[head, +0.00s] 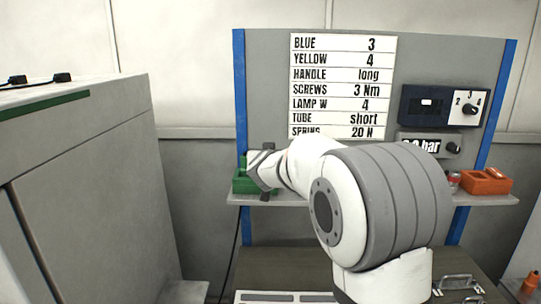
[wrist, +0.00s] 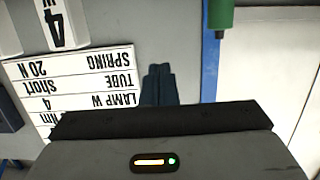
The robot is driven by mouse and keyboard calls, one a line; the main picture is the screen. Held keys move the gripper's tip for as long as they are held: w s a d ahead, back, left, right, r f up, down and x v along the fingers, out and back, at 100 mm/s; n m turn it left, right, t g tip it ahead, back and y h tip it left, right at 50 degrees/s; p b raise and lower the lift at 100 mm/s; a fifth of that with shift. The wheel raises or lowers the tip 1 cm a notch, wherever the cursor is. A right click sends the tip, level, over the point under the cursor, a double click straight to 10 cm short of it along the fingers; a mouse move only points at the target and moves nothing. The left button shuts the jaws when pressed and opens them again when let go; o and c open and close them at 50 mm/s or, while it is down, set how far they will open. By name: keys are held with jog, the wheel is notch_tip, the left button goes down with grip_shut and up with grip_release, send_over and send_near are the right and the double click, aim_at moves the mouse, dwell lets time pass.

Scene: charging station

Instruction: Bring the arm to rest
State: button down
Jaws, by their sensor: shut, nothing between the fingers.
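My arm reaches forward in the head view, its large grey and white joint in front of the station's shelf. My gripper (head: 265,172) is at the far end of the arm, by the left end of the shelf, small and partly hidden by my own wrist. In the wrist view the dark fingers of my gripper (wrist: 158,72) are together with nothing between them. They point at the grey back panel (wrist: 187,50), between the white label card (wrist: 85,80) and the blue post (wrist: 210,75).
A green bin (head: 241,183) sits at the shelf's left end, close to my gripper. A dial box (head: 440,105) hangs above. A grey cabinet (head: 95,200) stands at left.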

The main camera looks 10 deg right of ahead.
jog(key=s+f+g+y, duration=0.1)
jog(key=s+f+g, duration=0.3)
jog(key=s, duration=1)
jog(key=s+d+f+n+g+y, duration=0.1)
jog(key=s+f+g, duration=0.3)
jog(key=s, duration=1.1)
jog(key=s+f+n+g+y, duration=0.1)
jog(key=s+f+g, duration=0.3)
jog(key=s, duration=1.1)
notch_tip(320, 180, down, 3)
jog(key=shift+d+r, duration=0.2)
jog(key=shift+d, duration=0.2)
jog(key=shift+s, duration=0.1)
